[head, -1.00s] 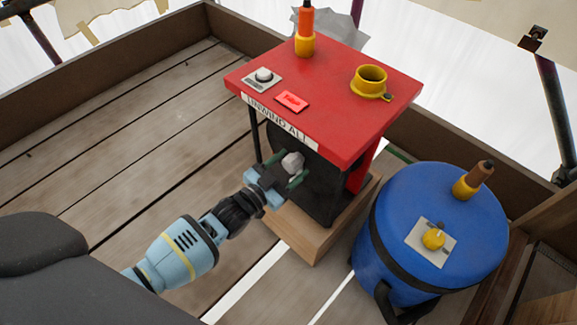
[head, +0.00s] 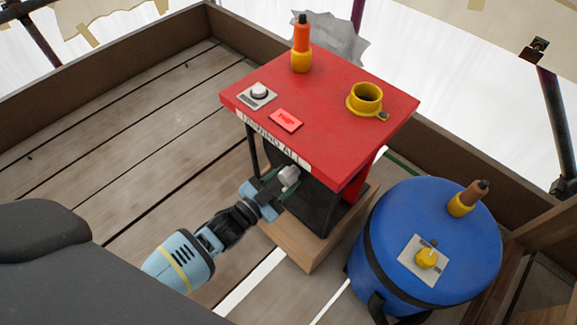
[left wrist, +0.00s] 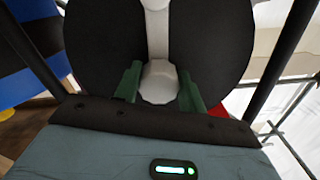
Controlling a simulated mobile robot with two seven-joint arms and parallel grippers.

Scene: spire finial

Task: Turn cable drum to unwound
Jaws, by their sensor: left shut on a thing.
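The cable drum is a dark round disc (left wrist: 95,50) under a red-topped stand (head: 330,105) labelled "UNWIND ALL". In the left wrist view a pale grey crank arm runs down the disc to a faceted knob (left wrist: 160,82). The knob also shows in the head view (head: 289,175). My left gripper (head: 280,185) is at the front of the stand, its green fingers shut on the knob, one on each side. In the left wrist view the fingers (left wrist: 160,88) flank the knob. Most of the drum is hidden in the head view. My right gripper is not in view.
A blue barrel (head: 420,240) with a yellow knob stands close right. Plank floor lies free at left.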

